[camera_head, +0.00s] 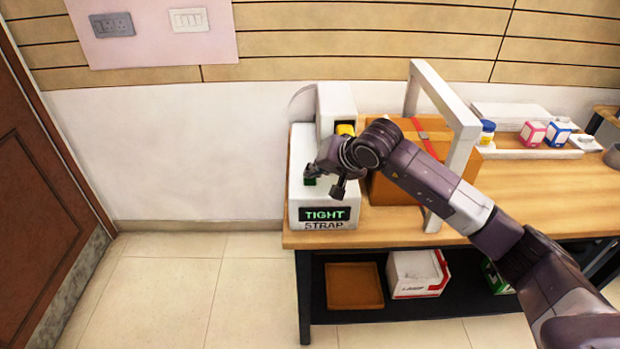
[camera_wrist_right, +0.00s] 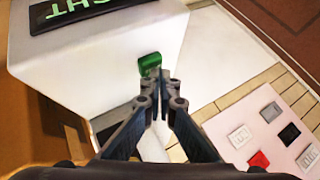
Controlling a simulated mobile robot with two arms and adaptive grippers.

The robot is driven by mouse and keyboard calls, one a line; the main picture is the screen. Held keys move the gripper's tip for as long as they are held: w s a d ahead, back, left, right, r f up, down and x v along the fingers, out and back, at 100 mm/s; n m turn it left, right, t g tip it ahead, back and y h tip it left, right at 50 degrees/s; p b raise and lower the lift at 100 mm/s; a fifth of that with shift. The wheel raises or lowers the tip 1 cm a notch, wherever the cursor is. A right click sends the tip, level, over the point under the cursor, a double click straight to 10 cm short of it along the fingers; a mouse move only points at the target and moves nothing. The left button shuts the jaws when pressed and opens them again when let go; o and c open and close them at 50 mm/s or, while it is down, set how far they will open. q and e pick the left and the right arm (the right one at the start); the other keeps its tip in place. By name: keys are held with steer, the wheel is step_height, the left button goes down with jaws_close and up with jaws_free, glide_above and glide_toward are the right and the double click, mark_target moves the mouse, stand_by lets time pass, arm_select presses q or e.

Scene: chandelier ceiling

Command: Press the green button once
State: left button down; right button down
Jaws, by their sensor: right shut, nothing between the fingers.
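The green button (camera_head: 309,181) is on the white strapping machine (camera_head: 298,200), whose lit display (camera_head: 324,214) reads "TIGHT" above the printed word "STRAP". My right gripper (camera_head: 314,171) is shut and empty, right at the button, and hides part of it in the head view. In the right wrist view the green button (camera_wrist_right: 150,62) lies just beyond the closed fingertips (camera_wrist_right: 156,78). The tips overlap its lower edge in the picture; I cannot tell whether they touch it. My left gripper is not in view.
A brown carton (camera_head: 395,188) with a red strap stands right of the machine, under a white arch (camera_head: 463,150). A tray of small bottles and boxes (camera_head: 535,153) is further right on the wooden table (camera_head: 540,200). Floor left of the table is clear.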

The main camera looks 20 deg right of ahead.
steer(key=shift+f, duration=0.25)
steer(key=shift+r, duration=0.1)
stand_by(0.3)
steer(key=shift+r, duration=0.85)
steer(key=shift+r+p, duration=0.2)
steer(key=shift+p, duration=0.1)
steer(key=shift+r+p, duration=1.05)
steer(key=shift+r, duration=1.3)
